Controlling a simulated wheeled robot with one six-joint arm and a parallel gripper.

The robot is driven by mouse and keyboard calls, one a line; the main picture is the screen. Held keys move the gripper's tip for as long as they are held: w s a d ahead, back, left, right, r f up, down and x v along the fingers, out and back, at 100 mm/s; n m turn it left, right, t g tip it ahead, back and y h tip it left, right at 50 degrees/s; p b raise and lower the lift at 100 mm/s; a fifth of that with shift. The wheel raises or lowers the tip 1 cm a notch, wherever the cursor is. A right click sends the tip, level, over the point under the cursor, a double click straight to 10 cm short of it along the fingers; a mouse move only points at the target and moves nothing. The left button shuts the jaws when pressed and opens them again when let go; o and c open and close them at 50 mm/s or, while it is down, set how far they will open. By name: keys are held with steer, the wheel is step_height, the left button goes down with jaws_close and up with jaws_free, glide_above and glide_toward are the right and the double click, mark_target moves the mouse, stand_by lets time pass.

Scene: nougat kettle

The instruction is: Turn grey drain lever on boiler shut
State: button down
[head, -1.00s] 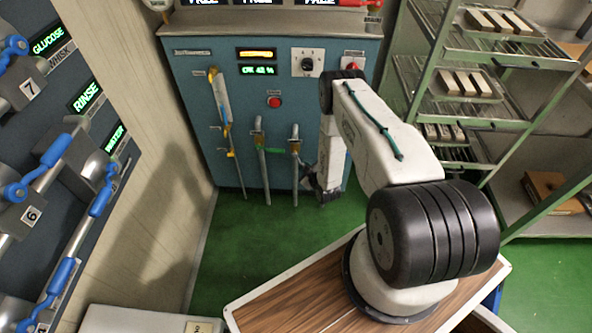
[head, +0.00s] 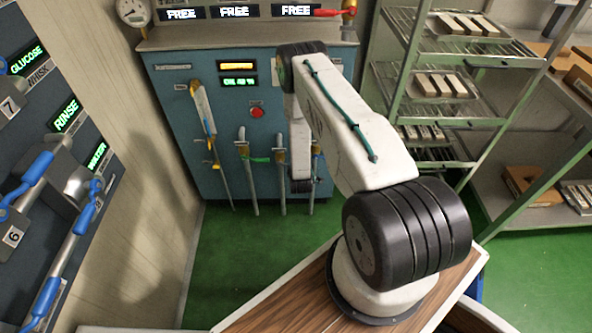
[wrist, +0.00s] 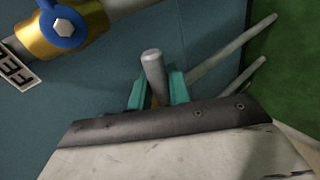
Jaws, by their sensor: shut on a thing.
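The boiler (head: 175,105) is a blue-grey cabinet at the back of the head view. In the wrist view, a stubby grey lever (wrist: 152,62) with a rounded end stands between my gripper's two teal fingers. My gripper (wrist: 155,88) is shut on this lever, near the boiler's blue face. The lever's base is hidden behind the gripper. In the head view my arm hangs down in front of the boiler's right part, and the fingers and the held lever cannot be made out there.
A gold fitting (wrist: 50,38) with a blue handle sits at the wrist view's upper left. Grey pipes (wrist: 232,50) run at right. In the head view, several pipes stand on the boiler front, a lever panel (head: 50,130) is left, and a tray rack (head: 395,110) right. Green floor lies between.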

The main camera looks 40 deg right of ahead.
steer(key=shift+a+r, duration=0.1)
steer(key=shift+r, duration=0.2)
stand_by(0.4)
steer(key=c, duration=1.4)
jaws_free()
steer(key=shift+o, duration=0.2)
steer(key=v, duration=0.7)
steer(key=shift+a+r, duration=0.25)
steer(key=shift+a, duration=0.05)
steer(key=shift+s, duration=0.1)
